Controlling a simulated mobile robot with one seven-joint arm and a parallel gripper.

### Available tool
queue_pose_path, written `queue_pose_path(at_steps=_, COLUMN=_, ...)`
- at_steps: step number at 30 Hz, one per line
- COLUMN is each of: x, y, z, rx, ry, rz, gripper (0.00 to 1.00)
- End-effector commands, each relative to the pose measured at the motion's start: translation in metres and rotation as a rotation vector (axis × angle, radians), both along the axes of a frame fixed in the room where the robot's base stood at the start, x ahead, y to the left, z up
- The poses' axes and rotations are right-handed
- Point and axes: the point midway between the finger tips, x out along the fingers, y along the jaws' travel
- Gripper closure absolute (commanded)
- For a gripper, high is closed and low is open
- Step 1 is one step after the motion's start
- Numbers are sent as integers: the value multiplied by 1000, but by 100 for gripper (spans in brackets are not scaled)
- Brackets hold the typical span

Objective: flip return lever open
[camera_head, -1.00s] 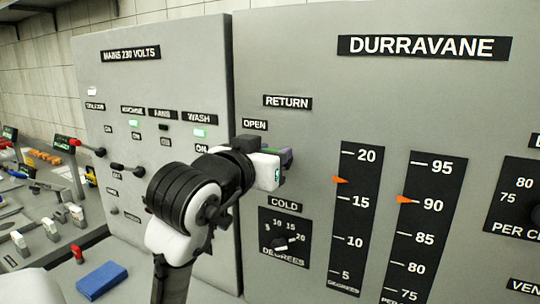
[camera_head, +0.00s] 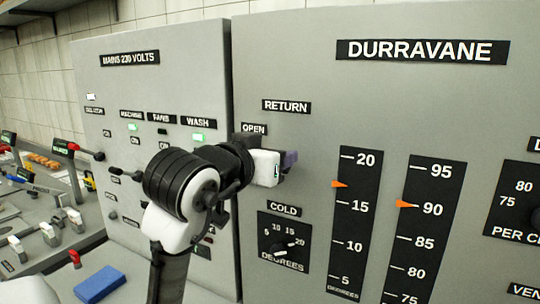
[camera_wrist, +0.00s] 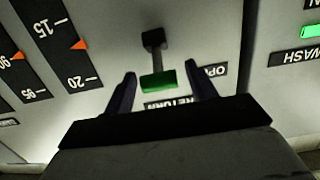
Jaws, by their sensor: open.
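The return lever shows in the wrist view as a green handle (camera_wrist: 158,81) on a black stem (camera_wrist: 153,42), standing out from the grey panel. My gripper (camera_wrist: 160,77) is open, with one dark finger on each side of the green handle. Gaps show between the handle and both fingers, and nothing is gripped. In the head view my gripper (camera_head: 289,160) is at the panel just below the RETURN label (camera_head: 287,106) and beside the OPEN label (camera_head: 254,129). There the lever is hidden behind the gripper. In the upside-down wrist view, the OPEN label (camera_wrist: 214,72) is right of the handle.
A COLD dial (camera_head: 283,243) sits below my gripper. Two black scales with orange pointers (camera_head: 340,184) (camera_head: 406,205) are to its right. The MAINS panel (camera_head: 190,70) with small levers stands to the left. A blue block (camera_head: 99,284) lies at lower left.

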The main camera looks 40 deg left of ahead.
Motion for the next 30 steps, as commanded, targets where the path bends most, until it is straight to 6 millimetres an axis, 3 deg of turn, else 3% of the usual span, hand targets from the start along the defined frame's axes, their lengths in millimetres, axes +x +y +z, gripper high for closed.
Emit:
queue_pose_path(at_steps=5, x=-22, y=-5, z=1, rx=3, ry=-3, rz=3, gripper=44)
queue_pose_path(at_steps=18, x=-112, y=-27, z=14, rx=3, ry=-2, rz=1, gripper=44)
queue_pose_path(at_steps=24, x=-129, y=-31, z=18, rx=0, ry=-1, rz=1, gripper=44)
queue_pose_path(at_steps=30, x=-132, y=-31, z=19, rx=0, ry=0, rz=0, gripper=44)
